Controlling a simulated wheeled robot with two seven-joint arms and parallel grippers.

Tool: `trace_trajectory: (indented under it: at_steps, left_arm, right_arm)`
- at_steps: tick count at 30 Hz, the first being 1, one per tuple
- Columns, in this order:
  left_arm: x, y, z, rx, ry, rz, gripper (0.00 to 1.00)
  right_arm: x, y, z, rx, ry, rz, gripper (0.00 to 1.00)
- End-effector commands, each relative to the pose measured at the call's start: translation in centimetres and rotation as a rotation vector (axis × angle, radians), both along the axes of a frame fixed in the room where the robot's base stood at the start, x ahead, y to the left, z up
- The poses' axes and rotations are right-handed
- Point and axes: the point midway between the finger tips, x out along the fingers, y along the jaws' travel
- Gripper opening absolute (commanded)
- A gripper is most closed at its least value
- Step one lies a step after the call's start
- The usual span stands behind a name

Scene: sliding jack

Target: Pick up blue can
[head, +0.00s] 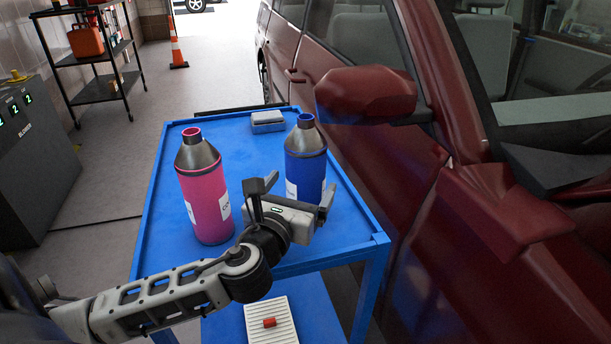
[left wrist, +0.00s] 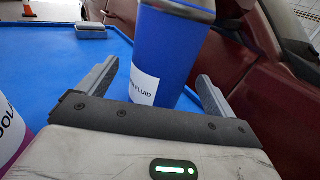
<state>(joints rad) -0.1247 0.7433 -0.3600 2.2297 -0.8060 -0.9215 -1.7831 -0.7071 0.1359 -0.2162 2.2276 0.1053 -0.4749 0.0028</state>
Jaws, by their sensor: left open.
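The blue can (head: 306,165) stands upright on the right side of the blue cart top, with a dark grey shoulder and a blue cap. In the left wrist view the blue can (left wrist: 170,50) stands ahead of my palm, between the two finger lines, its white label facing me and its top cut off. My left gripper (head: 297,186) is open and empty, just on the near side of the can. Its fingers (left wrist: 158,82) point toward the can from either side. I cannot tell whether they touch it. My right gripper is not in view.
A pink can (head: 205,190) stands upright to the left of my gripper. A small grey box (head: 267,121) lies at the back of the blue cart (head: 228,137). A dark red car (head: 420,190) with its mirror (head: 366,94) is close on the right. The cart's back left is clear.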

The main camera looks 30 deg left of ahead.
Motion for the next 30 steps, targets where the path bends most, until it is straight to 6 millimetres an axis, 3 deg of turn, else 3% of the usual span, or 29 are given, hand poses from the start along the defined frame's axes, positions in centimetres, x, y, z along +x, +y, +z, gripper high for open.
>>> trace_trajectory:
  at_steps: [6,14,16,22,30]
  left_arm:
    - [2.9,0.6,0.2,0.001,-0.001,0.002,0.91]
    - [3.2,0.7,0.1,0.001,0.001,0.0,0.91]
    - [3.2,0.7,0.1,0.001,0.001,0.0,0.8]
    - [3.2,0.7,0.1,0.001,0.001,0.001,0.25]
    - [3.3,0.7,0.5,0.002,-0.006,0.0,0.22]
  right_arm:
    - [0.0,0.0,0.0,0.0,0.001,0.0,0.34]
    - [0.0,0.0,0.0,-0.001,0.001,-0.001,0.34]
    - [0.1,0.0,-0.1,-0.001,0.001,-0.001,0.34]
    - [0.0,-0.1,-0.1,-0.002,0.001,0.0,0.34]
    - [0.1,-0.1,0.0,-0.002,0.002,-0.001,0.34]
